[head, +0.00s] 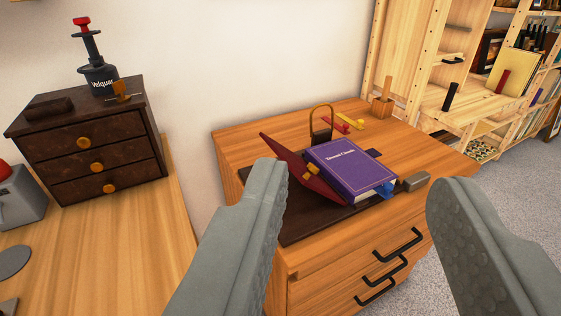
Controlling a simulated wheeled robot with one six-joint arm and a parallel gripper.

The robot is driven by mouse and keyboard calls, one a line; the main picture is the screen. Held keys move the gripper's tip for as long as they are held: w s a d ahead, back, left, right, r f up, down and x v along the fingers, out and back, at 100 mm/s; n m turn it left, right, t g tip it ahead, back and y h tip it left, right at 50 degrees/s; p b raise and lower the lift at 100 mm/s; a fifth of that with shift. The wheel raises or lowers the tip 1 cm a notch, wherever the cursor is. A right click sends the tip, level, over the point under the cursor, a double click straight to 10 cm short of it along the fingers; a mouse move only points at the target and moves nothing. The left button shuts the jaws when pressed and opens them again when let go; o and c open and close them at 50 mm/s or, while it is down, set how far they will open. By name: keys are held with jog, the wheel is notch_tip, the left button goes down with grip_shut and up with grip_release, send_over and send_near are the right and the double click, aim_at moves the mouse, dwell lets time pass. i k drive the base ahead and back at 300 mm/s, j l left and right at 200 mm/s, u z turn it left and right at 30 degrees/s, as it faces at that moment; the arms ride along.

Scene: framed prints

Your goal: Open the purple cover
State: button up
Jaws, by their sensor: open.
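A thick book with a purple cover (350,166) lies closed on a dark mat (305,222) on top of a wooden drawer cabinet.
A padlock (321,125) stands behind the book, and a grey block (416,181) lies to its right. The cabinet (345,262) has black handles in front. A dark small drawer chest (90,150) stands at left. Shelves (450,90) fill the right back; carpet lies at right.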

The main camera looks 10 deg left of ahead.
aim_at(356, 169)
jog(key=l+u, duration=0.35)
jog(key=u, duration=0.2)
jog(key=l+u, duration=0.15)
jog(key=u, duration=0.15)
jog(key=i+l+u, duration=0.15)
jog(key=l+u, duration=0.25)
jog(key=l, duration=0.45)
jog(key=l+u, duration=0.4)
jog(key=l, duration=1.1)
jog(key=k+l, duration=0.1)
jog(key=l, duration=0.6)
jog(key=l+u, duration=0.1)
jog(key=l, duration=0.65)
jog(key=k, duration=0.05)
